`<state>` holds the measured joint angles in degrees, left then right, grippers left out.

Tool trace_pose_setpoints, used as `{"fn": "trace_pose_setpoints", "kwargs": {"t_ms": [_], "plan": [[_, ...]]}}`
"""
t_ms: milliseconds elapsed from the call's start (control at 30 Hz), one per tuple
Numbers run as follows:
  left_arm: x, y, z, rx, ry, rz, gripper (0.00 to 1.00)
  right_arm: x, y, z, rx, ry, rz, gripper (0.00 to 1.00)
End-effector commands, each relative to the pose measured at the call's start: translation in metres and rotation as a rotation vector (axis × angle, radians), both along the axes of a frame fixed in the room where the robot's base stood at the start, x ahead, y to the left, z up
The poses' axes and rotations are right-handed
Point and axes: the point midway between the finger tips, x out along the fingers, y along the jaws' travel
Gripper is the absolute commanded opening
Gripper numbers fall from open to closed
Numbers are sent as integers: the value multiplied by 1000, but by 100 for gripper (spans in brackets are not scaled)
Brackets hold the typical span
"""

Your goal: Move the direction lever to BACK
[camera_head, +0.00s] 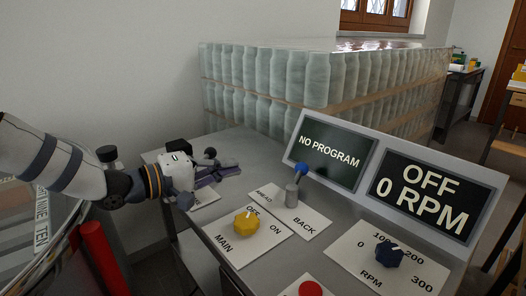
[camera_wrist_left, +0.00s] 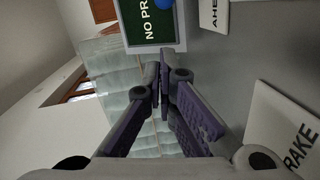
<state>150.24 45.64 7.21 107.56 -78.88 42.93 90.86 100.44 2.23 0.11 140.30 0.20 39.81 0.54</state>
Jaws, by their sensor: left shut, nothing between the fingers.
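The direction lever (camera_head: 292,190) has a grey stem and a blue knob. It stands on a white plate (camera_head: 310,227) marked AHEAD and BACK. Its stem leans a little toward the screens; I cannot tell which setting it is in. My left gripper (camera_head: 238,171) is shut and empty, to the left of the lever and apart from it. In the left wrist view the shut fingertips (camera_wrist_left: 163,66) point toward the screen. A blue piece, likely the knob (camera_wrist_left: 164,4), shows at the top edge, beside the AHEAD corner of the plate (camera_wrist_left: 214,14). My right gripper is out of view.
On the panel are a yellow MAIN knob (camera_head: 246,224), a dark blue RPM knob (camera_head: 389,254) and a red button (camera_head: 310,289). Screens read NO PROGRAM (camera_head: 331,150) and OFF 0 RPM (camera_head: 424,197). A BRAKE plate (camera_wrist_left: 286,127) lies near the gripper. Stacked jars (camera_head: 300,80) stand behind.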

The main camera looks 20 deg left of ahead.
Motion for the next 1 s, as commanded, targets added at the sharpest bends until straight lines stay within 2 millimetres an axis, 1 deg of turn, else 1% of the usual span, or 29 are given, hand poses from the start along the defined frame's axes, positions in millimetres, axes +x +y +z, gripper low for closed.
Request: {"fn": "trace_pose_setpoints", "kwargs": {"t_ms": [100, 333, 467, 600, 900, 1000], "plan": [[0, 3, -1, 0, 7, 5, 0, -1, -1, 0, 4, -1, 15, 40], [0, 3, -2, 0, 7, 5, 0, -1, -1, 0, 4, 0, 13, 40], [8, -2, -6, 2, 9, 6, 0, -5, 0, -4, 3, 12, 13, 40], [29, -19, -14, 3, 14, 3, 0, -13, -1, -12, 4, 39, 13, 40], [81, -58, -21, 2, 11, 3, 0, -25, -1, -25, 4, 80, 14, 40], [82, -76, -19, 1, 7, 2, 0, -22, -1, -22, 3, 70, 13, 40]]}}
